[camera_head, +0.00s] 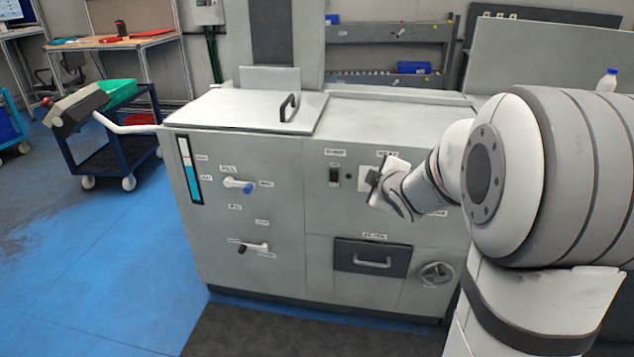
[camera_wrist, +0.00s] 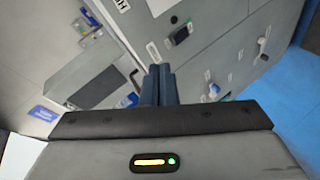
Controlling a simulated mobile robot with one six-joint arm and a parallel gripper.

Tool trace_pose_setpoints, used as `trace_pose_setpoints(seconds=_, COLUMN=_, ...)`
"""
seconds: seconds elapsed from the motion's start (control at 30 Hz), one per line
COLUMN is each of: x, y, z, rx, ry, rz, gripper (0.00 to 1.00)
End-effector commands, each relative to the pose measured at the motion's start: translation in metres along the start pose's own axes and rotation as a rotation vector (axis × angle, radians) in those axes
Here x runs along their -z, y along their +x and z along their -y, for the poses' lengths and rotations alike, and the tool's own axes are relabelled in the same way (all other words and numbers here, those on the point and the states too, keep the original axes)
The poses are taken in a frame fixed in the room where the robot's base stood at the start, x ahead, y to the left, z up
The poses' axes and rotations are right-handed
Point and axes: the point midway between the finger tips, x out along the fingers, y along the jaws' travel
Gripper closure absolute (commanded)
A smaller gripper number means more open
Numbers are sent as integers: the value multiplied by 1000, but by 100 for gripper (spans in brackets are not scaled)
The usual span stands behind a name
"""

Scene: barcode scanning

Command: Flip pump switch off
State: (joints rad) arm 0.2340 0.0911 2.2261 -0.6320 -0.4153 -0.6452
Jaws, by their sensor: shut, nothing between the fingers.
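The grey machine's front panel has a small black switch (camera_head: 334,177) at its upper middle, with a label above it that is too small to read. The switch also shows in the wrist view (camera_wrist: 181,35), beyond my fingertips. My gripper (camera_head: 373,186) is just right of the switch in the head view, in front of a pale square plate (camera_head: 363,171) that it partly hides. In the wrist view my gripper (camera_wrist: 158,72) has its two dark fingers together with nothing between them. The fingertips appear apart from the switch. I cannot read the switch's position.
The panel also carries a blue-tipped lever (camera_head: 240,186), a black-tipped lever (camera_head: 252,247), a dark drawer (camera_head: 372,258) and a round handwheel (camera_head: 436,274). A lid with a black handle (camera_head: 288,107) lies on top. Open blue floor (camera_head: 90,270) is at left.

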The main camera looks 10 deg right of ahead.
Motion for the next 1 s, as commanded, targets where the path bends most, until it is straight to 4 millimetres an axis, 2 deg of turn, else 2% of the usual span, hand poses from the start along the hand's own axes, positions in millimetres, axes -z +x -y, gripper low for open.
trace_pose_setpoints(seconds=0.03, x=-14, y=30, z=26, rx=-37, ry=-78, rz=-59, gripper=100)
trace_pose_setpoints(seconds=0.1, x=-18, y=56, z=39, rx=-101, ry=-193, rz=-152, gripper=100)
trace_pose_setpoints(seconds=0.2, x=-22, y=83, z=58, rx=-191, ry=-338, rz=-278, gripper=100)
trace_pose_setpoints(seconds=0.3, x=-25, y=100, z=77, rx=-273, ry=-448, rz=-384, gripper=100)
trace_pose_setpoints(seconds=0.5, x=-28, y=112, z=98, rx=-383, ry=-562, rz=-509, gripper=100)
trace_pose_setpoints(seconds=1.0, x=-26, y=114, z=98, rx=-407, ry=-584, rz=-536, gripper=100)
